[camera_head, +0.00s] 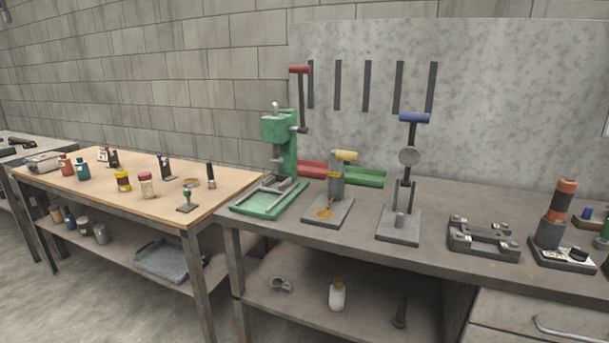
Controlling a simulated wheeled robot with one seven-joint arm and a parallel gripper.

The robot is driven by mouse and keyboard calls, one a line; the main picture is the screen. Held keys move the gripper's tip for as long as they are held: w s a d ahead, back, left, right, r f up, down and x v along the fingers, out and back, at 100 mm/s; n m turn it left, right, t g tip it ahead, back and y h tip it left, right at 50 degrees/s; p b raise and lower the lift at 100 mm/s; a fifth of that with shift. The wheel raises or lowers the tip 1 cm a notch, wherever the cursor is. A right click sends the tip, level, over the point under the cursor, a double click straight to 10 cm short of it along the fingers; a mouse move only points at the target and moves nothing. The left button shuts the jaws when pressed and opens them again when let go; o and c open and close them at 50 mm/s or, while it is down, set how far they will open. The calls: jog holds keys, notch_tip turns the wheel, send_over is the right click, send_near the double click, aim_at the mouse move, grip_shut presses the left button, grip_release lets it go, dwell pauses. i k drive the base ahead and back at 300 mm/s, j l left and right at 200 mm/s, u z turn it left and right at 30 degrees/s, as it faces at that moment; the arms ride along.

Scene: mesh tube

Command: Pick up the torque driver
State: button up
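I cannot tell for certain which thing is the torque driver. A thick upright tool (564,200) with an orange and black top stands on a flat dark base at the right end of the grey bench; it may be the driver. A slim dark upright tool (210,176) stands at the right end of the wooden table, and it is too small to make out. My gripper is not in view.
The grey bench (330,233) holds a green press (281,145), a stand with a yellow handle (337,183), a blue-handled press (404,185) and a metal fixture (484,238). Bottles and jars stand on the wooden table (110,197). A grey tray (168,259) lies below. Floor is clear at lower left.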

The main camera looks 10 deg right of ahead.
aim_at(566, 185)
jog(key=i+l+z, duration=0.2)
jog(key=i, duration=0.3)
jog(key=i+l+z, duration=0.15)
jog(key=i, duration=0.3)
jog(key=z, duration=1.25)
